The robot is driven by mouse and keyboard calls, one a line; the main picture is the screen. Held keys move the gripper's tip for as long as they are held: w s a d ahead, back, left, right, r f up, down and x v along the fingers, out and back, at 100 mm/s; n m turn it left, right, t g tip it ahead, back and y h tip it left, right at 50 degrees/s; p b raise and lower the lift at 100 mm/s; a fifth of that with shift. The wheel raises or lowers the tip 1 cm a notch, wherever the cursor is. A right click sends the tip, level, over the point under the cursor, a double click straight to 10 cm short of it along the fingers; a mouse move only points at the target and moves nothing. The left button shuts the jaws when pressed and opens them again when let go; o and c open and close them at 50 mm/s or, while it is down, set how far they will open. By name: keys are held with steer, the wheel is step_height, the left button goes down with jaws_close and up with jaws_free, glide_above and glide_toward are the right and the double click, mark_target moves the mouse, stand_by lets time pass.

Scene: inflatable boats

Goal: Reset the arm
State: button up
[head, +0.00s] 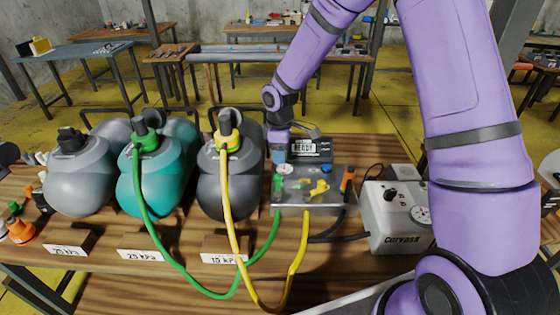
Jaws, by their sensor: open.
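My purple arm reaches over the wooden bench (100,245), and my gripper (279,153) points down at the back left of a metal control box (315,202). The gripper is small here and partly merges with the items behind it; I see nothing held in it. The box carries a green knob, a yellow valve handle, a blue knob and an orange fitting. A dark display reading READY (308,149) stands just right of the gripper. Whether the gripper touches the box cannot be told.
Grey (80,185), teal (155,190) and dark grey (228,185) inflated boats stand left, behind pressure labels. Green (165,250) and yellow (233,235) hoses loop over the bench front. A white pump (395,225) sits right of the box. Other tables stand behind.

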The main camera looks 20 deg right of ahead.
steer(key=shift+r, duration=0.2)
steer(key=s+d+r+m+t, duration=0.1)
steer(key=s+d+r+m, duration=0.1)
steer(key=s+r, duration=0.35)
steer(key=s+d+r+m+t+h, duration=0.1)
steer(key=s+d+r+m, duration=0.1)
steer(key=r, duration=0.7)
steer(key=s+d+r+m+t, duration=0.1)
steer(key=s+d+r+m, duration=0.1)
steer(key=s+r, duration=0.35)
steer(key=s+d+r+m+t, duration=0.1)
steer(key=s+r, duration=0.4)
steer(key=s, duration=0.5)
steer(key=s+d+r+m+t+y, duration=0.1)
steer(key=s+r+m, duration=0.4)
steer(key=s, duration=0.5)
steer(key=shift+d+m, duration=0.5)
steer(key=shift+d, duration=0.4)
steer(key=shift+r, duration=0.1)
